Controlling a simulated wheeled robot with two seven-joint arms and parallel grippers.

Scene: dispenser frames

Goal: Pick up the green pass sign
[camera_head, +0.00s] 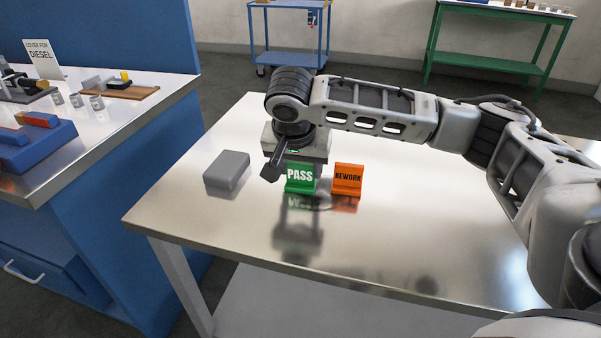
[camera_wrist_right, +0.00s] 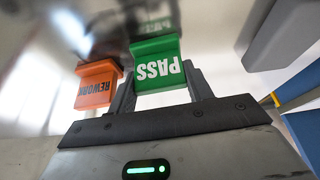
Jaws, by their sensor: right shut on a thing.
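The green pass sign (camera_head: 300,179) stands upright at the middle of the metal table, its white lettering facing the head camera. My right gripper (camera_head: 287,168) reaches it from behind and above, and one dark finger shows at its left side. In the right wrist view the pass sign (camera_wrist_right: 157,66) sits between the two fingers of my right gripper (camera_wrist_right: 162,88), which is shut on it. I cannot tell whether its base touches the table. My left gripper is not in view.
An orange rework sign (camera_head: 347,179) stands close to the right of the pass sign. A grey block (camera_head: 227,172) lies to the left. The front and right of the metal table (camera_head: 400,235) are clear. A blue workbench (camera_head: 150,125) with parts stands at left.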

